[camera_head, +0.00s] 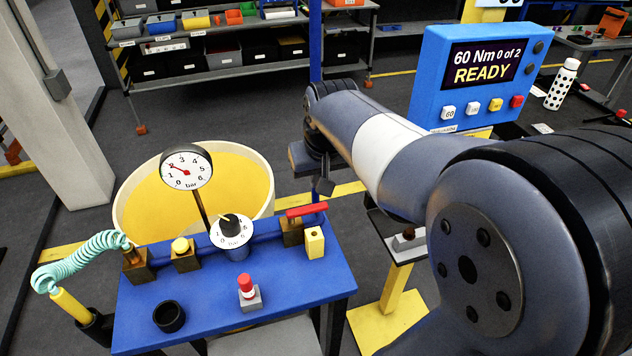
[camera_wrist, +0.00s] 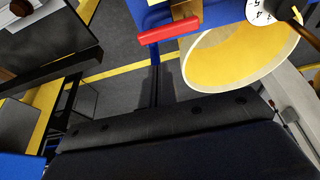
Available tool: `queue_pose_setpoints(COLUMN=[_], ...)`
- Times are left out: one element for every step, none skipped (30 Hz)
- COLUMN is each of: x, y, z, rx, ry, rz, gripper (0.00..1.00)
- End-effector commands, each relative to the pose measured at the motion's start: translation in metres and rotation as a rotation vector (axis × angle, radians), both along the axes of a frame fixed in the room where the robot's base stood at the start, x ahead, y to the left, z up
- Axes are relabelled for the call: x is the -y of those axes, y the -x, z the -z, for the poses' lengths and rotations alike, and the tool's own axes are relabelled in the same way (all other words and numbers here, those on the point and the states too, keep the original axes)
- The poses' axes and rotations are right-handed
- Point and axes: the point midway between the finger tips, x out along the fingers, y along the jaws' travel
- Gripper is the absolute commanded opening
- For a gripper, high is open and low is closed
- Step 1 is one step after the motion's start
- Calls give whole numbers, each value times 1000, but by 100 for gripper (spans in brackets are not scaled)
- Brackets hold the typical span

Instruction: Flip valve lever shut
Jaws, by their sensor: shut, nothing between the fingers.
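The valve lever (camera_head: 307,210) is a red bar lying roughly level across a brass-coloured valve block (camera_head: 291,232) at the back right of the blue bench (camera_head: 190,292). In the wrist view the red lever (camera_wrist: 183,31) shows at the top, with part of its block above it. My gripper (camera_head: 325,187) is shut and empty. It hangs near the lever, a little above and behind it in the head view, with no clear contact. My arm hides part of the space around it, and the fingertips are hard to make out.
A pressure gauge (camera_head: 187,167) on a stem and a dial (camera_head: 232,231) stand left of the lever. A yellow block (camera_head: 314,242) stands just in front of it. A large yellow-lined bin (camera_head: 140,205) is behind the bench. A blue READY box (camera_head: 470,75) stands at right.

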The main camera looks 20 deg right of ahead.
Motion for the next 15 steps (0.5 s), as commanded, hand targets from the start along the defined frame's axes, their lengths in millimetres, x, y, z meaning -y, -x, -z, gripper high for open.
queue_pose_setpoints(x=[0,0,0,0,0,0,0,0,0,0,0,0,0,0,0], y=[-2,-4,-6,-8,-10,-13,-15,-16,-18,-20,-21,-23,-24,-25,-26], z=[9,14,22,28,33,40,45,50,56,60,64,68,70,73,75], rx=[-7,-6,-7,-8,-7,-8,-6,-7,-6,-6,-5,-5,-4,-3,-4], ry=[0,0,0,0,0,0,0,0,0,0,0,0,0,0,0], rz=[0,0,0,0,0,0,0,0,0,0,0,0,0,0,0], gripper=[0,0,0,0,0,0,0,0,0,0,0,0,0,0,0])
